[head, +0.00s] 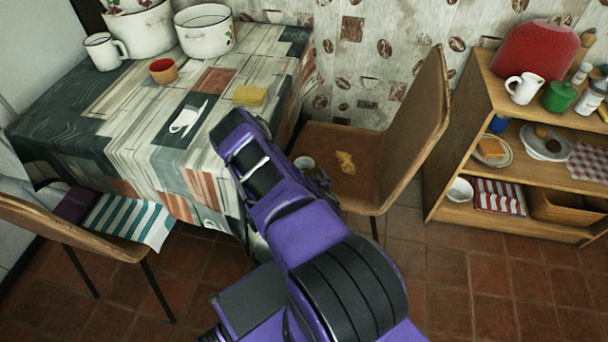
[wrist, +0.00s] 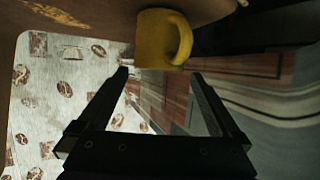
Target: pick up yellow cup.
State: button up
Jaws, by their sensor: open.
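The yellow cup (wrist: 158,38) shows at the top middle of the wrist view, with its handle on the right; the picture is turned upside down. The cup stands on the brown chair seat (wrist: 90,14). My gripper (wrist: 160,75) is open and empty. Its two fingers point toward the cup, which appears slightly above the fingertips in the wrist picture and apart from them.
A wooden shelf (head: 500,220) stands right.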

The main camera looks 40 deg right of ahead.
aim_at(302, 162)
jog(key=shift+b+x, duration=0.65)
jog(key=shift+x, duration=2.35)
jog(key=c, duration=1.3)
